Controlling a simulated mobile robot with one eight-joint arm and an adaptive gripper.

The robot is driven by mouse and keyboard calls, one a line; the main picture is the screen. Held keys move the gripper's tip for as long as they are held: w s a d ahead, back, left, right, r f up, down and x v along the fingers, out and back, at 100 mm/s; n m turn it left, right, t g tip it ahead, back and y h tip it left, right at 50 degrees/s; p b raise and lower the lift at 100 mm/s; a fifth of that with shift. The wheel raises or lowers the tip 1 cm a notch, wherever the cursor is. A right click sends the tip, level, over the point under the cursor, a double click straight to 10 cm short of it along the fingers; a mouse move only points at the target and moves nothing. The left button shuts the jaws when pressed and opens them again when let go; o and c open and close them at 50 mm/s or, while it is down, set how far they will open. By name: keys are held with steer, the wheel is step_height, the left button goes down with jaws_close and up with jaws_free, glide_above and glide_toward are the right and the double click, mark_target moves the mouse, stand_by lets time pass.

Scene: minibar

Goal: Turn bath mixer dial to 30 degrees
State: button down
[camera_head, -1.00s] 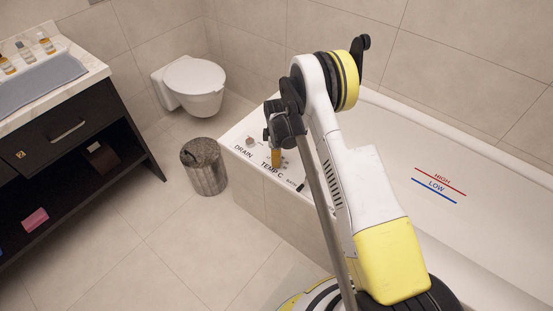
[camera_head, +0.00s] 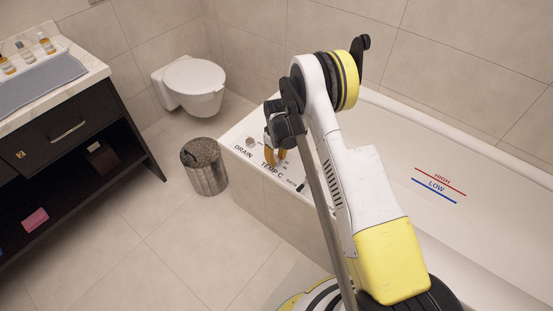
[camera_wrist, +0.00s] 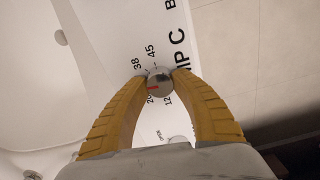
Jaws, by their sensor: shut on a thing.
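The bath mixer dial (camera_wrist: 160,80) is a round metal knob with a red mark, on the white tub rim beside the "TEMP C" lettering (camera_head: 271,171). In the wrist view the red mark points left, between the printed 38 (camera_wrist: 137,65) and what looks like a 20 (camera_wrist: 150,99). No 30 label is readable; the left finger covers part of that side. My gripper (camera_wrist: 158,77) has its yellow fingertips against both sides of the dial, shut on it. In the head view my gripper (camera_head: 276,155) reaches down to the rim, and the dial is mostly hidden.
The drain knob (camera_head: 250,142) sits left of the dial on the same rim. The bathtub (camera_head: 470,170) extends right, with high and low level lines inside. A metal bin (camera_head: 206,175) stands near the tub's corner. Open floor lies in front.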

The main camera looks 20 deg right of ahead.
mark_target(277, 159)
stand_by(0.3)
steer(key=c, duration=1)
jaws_free()
step_height(277, 159, up, 12)
